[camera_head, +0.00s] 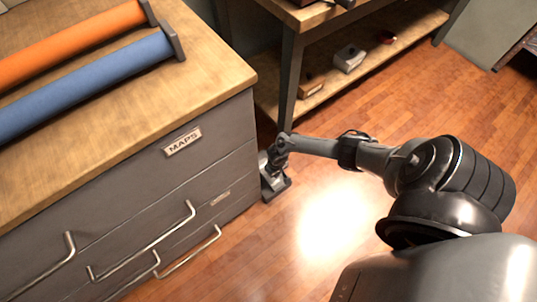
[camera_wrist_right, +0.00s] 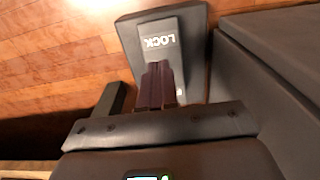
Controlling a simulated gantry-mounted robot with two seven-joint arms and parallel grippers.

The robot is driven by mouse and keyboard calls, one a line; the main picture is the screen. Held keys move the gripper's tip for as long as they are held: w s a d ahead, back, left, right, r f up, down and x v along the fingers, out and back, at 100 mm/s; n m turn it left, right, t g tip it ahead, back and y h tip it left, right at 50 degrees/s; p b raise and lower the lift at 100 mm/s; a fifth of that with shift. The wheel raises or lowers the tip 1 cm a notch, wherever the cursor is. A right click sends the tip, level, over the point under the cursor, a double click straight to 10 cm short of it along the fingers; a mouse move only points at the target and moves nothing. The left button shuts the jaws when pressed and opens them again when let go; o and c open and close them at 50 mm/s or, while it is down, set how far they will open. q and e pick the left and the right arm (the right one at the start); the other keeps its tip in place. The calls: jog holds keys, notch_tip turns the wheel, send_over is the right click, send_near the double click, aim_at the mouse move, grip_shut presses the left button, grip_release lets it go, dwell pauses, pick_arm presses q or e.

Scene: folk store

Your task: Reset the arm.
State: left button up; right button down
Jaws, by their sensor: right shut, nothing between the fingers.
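My right arm reaches in from the right in the head view, and its gripper (camera_head: 270,166) is low beside the side wall of the grey map cabinet (camera_head: 120,195). In the right wrist view the gripper's dark fingers (camera_wrist_right: 157,85) are together with nothing between them. They overlap a grey pedal-like part marked LOCK (camera_wrist_right: 172,45) near the floor. This part also shows in the head view (camera_head: 275,188) at the cabinet's foot. I cannot tell whether the fingers touch it. My left gripper is not in view.
The cabinet top carries an orange roll (camera_head: 70,42) and a blue roll (camera_head: 80,85). Metal handles (camera_head: 145,245) stick out from its drawers. A wooden workbench (camera_head: 310,14) with a low shelf (camera_head: 385,58) stands behind. The wooden floor (camera_head: 335,205) between cabinet and arm is clear.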

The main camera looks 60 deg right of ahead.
jog(key=shift+r+p, duration=0.35)
jog(key=shift+r, duration=0.35)
